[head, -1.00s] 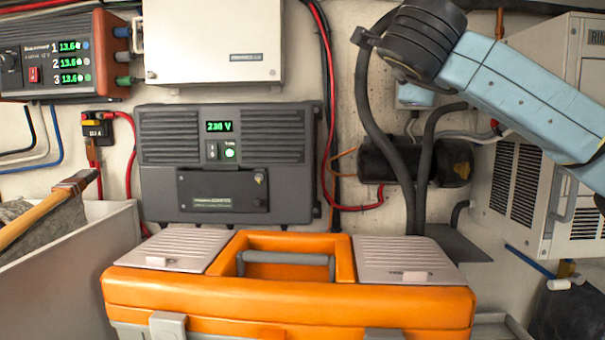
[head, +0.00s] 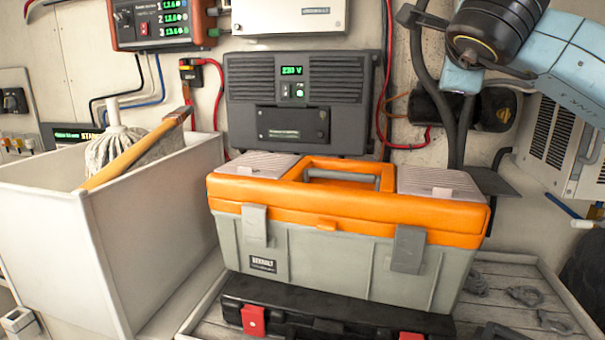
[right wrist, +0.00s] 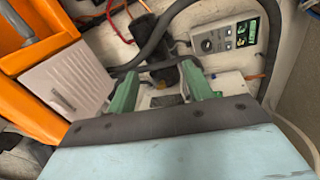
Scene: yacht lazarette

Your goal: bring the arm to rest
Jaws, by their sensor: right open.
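My right arm (head: 575,75) reaches in from the upper right in the head view, its blue links and black joint in front of the back wall. In the right wrist view my right gripper (right wrist: 160,84) is open, with its two green fingers well apart and nothing between them. It hangs to the right of the orange-lidded toolbox (head: 330,240), whose orange lid and grey panel (right wrist: 65,80) show at the left of the wrist view. My left gripper is in neither view.
The toolbox stands on a black case (head: 340,318) on a slatted surface. A white bin (head: 150,235) with a mop (head: 115,140) is at the left. An inverter (head: 290,100) is on the wall. A handheld meter (right wrist: 222,38) shows in the wrist view.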

